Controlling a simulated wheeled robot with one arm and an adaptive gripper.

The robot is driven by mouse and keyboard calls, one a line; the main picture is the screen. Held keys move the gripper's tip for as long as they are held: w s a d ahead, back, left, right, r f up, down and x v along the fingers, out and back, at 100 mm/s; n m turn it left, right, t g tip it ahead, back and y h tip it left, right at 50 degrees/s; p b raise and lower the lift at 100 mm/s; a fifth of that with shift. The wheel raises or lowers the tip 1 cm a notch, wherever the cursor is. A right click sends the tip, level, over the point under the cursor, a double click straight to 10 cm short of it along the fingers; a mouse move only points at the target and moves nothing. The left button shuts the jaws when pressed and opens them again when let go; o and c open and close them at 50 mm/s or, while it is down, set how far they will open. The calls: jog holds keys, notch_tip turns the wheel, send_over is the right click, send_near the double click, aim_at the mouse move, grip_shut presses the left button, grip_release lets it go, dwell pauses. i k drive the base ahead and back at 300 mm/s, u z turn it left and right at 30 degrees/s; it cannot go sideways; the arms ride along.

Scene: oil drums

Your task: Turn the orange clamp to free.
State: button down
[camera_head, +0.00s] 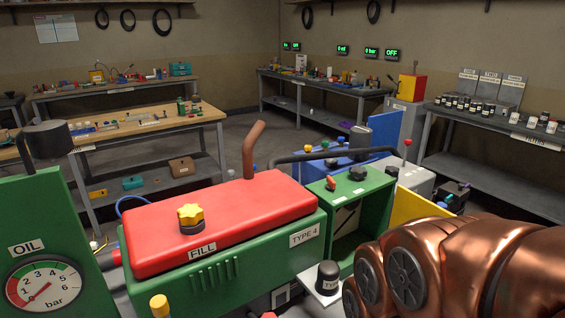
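I cannot make out an orange clamp in this view. A green machine (205,287) with a red tank (225,220) fills the middle foreground, with a yellow cap (190,214) above a FILL label and a TYPE 4 label on its side. An open green box (376,205) at its right end carries a small orange-red knob (331,183) and another knob on top. My copper-coloured arm (470,265) covers the lower right and hides what lies behind it. My gripper is not in view.
A green panel with an OIL gauge (43,284) stands at the left. A brown pipe (252,150) rises behind the tank. A black cap (328,277) sits on a white bracket in front. Workbenches (150,128) with small items stand behind; grey floor (245,140) shows between them.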

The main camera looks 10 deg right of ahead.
aim_at(331, 185)
jog(key=u, duration=3.6)
jog(key=k, duration=2.85)
jog(key=z, duration=1.9)
